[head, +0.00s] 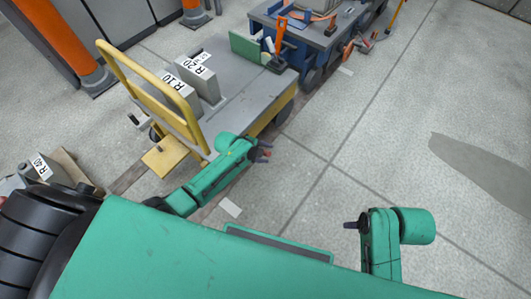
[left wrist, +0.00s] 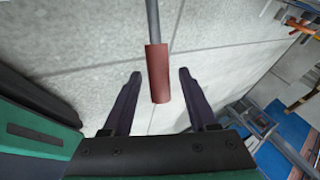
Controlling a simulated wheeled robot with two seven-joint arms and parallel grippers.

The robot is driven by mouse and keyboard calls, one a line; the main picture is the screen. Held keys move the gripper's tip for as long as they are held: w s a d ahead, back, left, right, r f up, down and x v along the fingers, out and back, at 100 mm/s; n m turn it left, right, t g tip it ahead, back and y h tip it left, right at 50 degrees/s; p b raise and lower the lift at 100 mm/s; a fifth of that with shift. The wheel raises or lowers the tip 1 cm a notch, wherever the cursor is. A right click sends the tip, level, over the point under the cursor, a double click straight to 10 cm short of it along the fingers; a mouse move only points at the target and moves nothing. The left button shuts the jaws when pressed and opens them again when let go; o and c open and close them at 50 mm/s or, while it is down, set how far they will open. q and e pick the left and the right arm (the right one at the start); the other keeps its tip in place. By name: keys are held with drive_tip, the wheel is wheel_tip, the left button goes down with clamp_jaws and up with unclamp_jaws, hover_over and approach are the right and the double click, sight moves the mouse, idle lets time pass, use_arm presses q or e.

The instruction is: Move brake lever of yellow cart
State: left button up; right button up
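The yellow cart (head: 258,124) stands at upper left in the head view, with a yellow push handle (head: 125,70) and grey deck. The brake lever, a grey rod with a red-brown grip (left wrist: 158,75), shows in the left wrist view. My left gripper (head: 265,151) is at the cart's near side, low by its edge. Its two dark fingers (left wrist: 158,75) are open, one each side of the grip, with gaps on both sides. The lever's base is out of the wrist view. My right gripper (head: 351,225) is at lower right, away from the cart; its opening is unclear.
An orange post (head: 55,38) is at upper left.

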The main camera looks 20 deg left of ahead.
use_arm(q)
clamp_jaws()
idle(1.3)
